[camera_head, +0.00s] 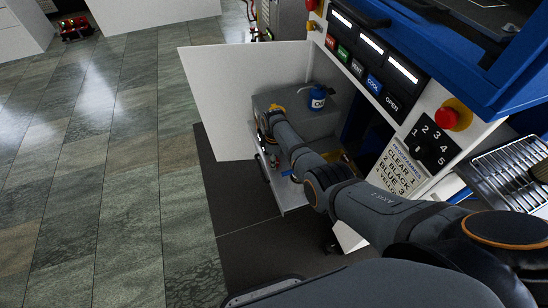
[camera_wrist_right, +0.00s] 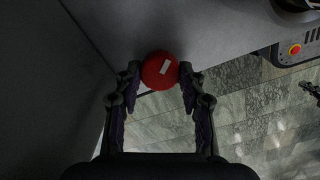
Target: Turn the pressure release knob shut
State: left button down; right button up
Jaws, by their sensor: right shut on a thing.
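The pressure release knob (camera_wrist_right: 158,72) is a round red knob with a small white mark, tilted to the upper right, in the right wrist view. It sits at the edge of a grey surface. My right gripper (camera_wrist_right: 160,76) has a finger on each side of the knob and is shut on it. In the head view my right arm reaches from the lower right into the open bay of the press; its fingers and the knob are hidden there. My left gripper is in neither view.
A white door (camera_head: 218,95) stands open at the bay's left. A blue bottle (camera_head: 319,97) stands on a grey box (camera_head: 290,122) beside my wrist. The press's button panel (camera_head: 365,70) and red stop button (camera_head: 447,118) are above my arm. Open tiled floor (camera_head: 90,170) lies left.

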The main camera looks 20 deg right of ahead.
jog(key=m, duration=0.4)
jog(key=shift+m+p, duration=0.3)
jog(key=shift+p, duration=0.1)
jog(key=shift+m, duration=2)
jog(key=o, duration=1.1)
jog(key=shift+o, duration=0.2)
jog(key=shift+r, duration=0.1)
notch_tip(320, 180, up, 12)
